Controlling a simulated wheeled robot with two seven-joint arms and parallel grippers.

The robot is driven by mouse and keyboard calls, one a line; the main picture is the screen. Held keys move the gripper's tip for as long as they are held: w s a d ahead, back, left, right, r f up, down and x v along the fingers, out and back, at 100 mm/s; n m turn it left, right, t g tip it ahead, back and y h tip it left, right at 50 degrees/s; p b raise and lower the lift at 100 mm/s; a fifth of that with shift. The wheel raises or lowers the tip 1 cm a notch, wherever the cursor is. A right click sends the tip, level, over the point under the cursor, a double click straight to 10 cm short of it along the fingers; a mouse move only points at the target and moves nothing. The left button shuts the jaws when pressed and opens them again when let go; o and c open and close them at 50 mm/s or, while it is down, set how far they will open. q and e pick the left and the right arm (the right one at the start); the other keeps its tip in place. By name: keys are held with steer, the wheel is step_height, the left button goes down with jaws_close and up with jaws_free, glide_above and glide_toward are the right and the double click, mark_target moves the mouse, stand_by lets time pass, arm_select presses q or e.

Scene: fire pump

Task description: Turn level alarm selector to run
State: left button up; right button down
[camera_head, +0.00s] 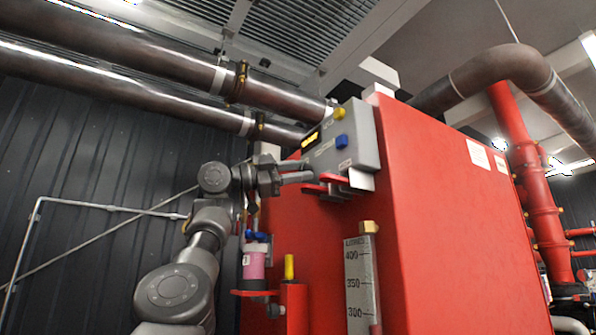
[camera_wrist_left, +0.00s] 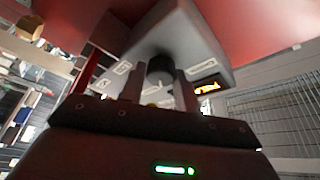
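A grey control box (camera_head: 343,142) with a lit yellow display, a yellow knob and a blue button is mounted at the red tank's upper edge. In the left wrist view a round black knob (camera_wrist_left: 160,69) sits on the box's face; I take it for the level alarm selector. Its label and pointer position cannot be read. My left gripper (camera_head: 306,176) reaches the box's lower left side. In the wrist view its fingers (camera_wrist_left: 158,85) stand apart on either side of the knob, close to it; contact is unclear. My right gripper is not in view.
The large red tank (camera_head: 440,190) fills the middle. Below the box are red brackets, a pink cylinder (camera_head: 254,262) and a level gauge (camera_head: 359,280). Dark pipes (camera_head: 150,55) run overhead at the left. Free room lies left of the tank, before the dark wall.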

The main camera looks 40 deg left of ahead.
arm_select(q)
steer(key=o, duration=0.4)
steer(key=shift+b+v, duration=1.6)
steer(key=shift+v, duration=3.8)
